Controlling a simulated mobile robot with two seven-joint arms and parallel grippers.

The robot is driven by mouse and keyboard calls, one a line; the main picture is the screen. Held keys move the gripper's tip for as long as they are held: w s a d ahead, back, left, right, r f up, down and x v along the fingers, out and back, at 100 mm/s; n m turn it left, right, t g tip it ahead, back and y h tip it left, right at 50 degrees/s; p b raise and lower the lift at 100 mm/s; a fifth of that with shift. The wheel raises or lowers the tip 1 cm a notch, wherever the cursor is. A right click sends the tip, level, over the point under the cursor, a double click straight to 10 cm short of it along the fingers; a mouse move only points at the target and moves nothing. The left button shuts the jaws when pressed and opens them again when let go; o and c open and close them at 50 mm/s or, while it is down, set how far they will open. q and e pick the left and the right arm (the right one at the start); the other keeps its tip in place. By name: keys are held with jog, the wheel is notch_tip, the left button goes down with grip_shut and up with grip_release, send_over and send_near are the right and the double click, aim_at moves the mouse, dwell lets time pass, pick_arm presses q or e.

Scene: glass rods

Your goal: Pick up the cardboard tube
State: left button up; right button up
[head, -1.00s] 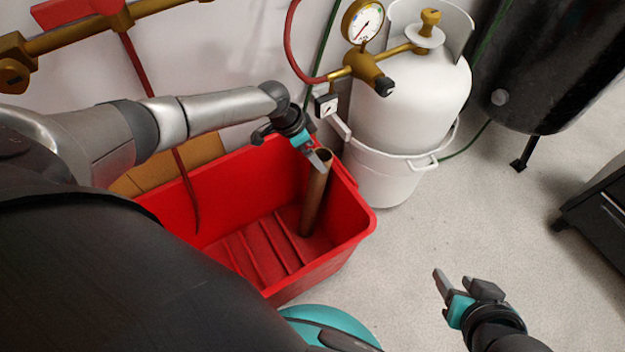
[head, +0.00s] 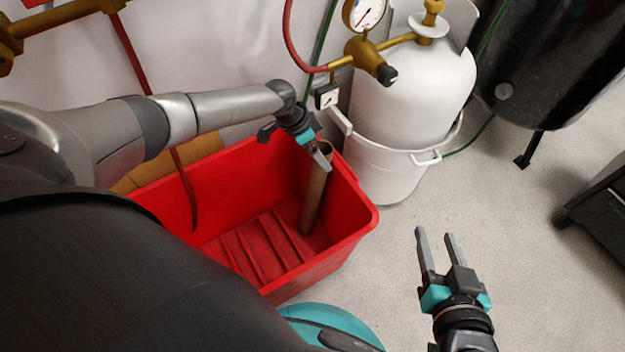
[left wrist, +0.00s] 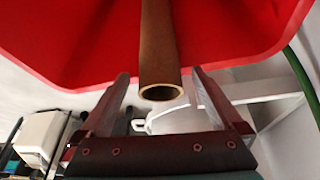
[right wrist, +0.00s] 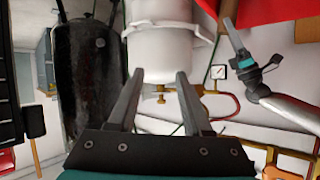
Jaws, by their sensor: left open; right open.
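The brown cardboard tube (head: 314,190) stands upright, leaning a little, inside the red crate (head: 250,278) near its right end. Its open top end shows in the left wrist view (left wrist: 160,60). My left gripper (head: 322,158) is at the top of the tube. In the left wrist view its open fingers (left wrist: 158,88) lie on either side of the tube's end, with gaps between. My right gripper (head: 436,240) is open and empty over the floor, to the right of the crate. Its fingers also show in the right wrist view (right wrist: 160,85).
A white gas cylinder (head: 405,100) in a white bucket (head: 385,175) stands just behind the crate's right end, with a gauge (head: 364,12) and hoses. A black tank (head: 550,60) is at the back right.

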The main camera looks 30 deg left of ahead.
pick_arm(q)
jog(key=shift+b+x, duration=0.65)
jog(key=shift+x, duration=0.4)
pick_arm(e)
jog(key=shift+s+a+r+t+y, duration=0.1)
jog(key=shift+a+r+t+y, duration=0.65)
jog(key=shift+a+t, duration=0.4)
pick_arm(q)
jog(key=shift+c, duration=0.2)
pick_arm(e)
jog(key=shift+d, duration=0.15)
pick_arm(q)
grip_shut()
pick_arm(e)
jog(key=shift+t, duration=0.25)
